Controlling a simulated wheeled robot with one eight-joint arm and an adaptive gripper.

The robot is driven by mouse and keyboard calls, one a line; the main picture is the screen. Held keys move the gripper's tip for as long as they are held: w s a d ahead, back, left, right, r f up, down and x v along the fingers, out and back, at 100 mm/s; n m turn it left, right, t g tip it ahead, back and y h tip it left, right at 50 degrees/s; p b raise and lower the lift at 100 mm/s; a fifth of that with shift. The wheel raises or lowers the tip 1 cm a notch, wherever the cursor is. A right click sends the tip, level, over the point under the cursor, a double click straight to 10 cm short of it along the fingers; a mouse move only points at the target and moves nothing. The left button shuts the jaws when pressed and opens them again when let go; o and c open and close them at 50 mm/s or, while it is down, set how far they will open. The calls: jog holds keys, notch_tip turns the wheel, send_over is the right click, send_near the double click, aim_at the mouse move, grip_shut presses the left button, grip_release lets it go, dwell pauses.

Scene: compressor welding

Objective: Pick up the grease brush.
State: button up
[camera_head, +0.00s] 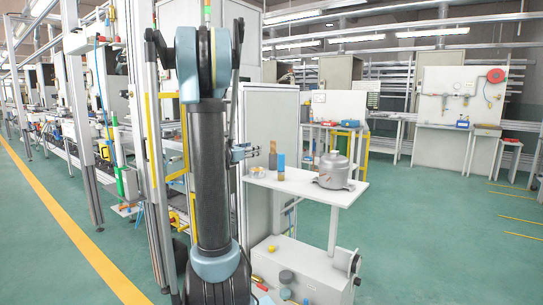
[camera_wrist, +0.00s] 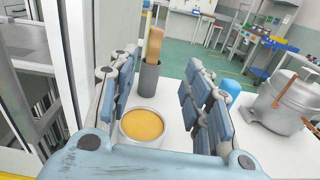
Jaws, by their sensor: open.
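The grease brush shows as a wooden handle (camera_wrist: 154,45) standing upright in a dark grey cup (camera_wrist: 149,77) in the wrist view. Its lower end is hidden inside the cup. In the head view the brush is a small brown upright shape (camera_head: 273,146) on the white table (camera_head: 310,192). My gripper (camera_wrist: 164,88) is open and empty. Its blue-padded fingers stand left and right of the cup in the wrist picture, with the cup beyond them. In the head view my gripper (camera_head: 252,151) is left of the brush, above the table's left end.
A round tin of yellow grease (camera_wrist: 142,124) sits nearer than the cup. A blue cylinder (camera_wrist: 230,91) stands right of my right finger. A grey compressor (camera_head: 333,171) occupies the table's right part. A metal frame post (camera_wrist: 74,50) rises at left in the wrist view.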

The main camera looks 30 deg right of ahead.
aim_at(272, 143)
jog(key=x, duration=1.2)
jog(key=shift+w+d+r, duration=0.15)
jog(key=shift+w+d, duration=0.1)
jog(key=shift+w, duration=0.15)
jog(key=shift+x, duration=2.6)
jog(key=shift+w+a+r, duration=0.1)
jog(key=shift+w+a, duration=0.05)
grip_shut()
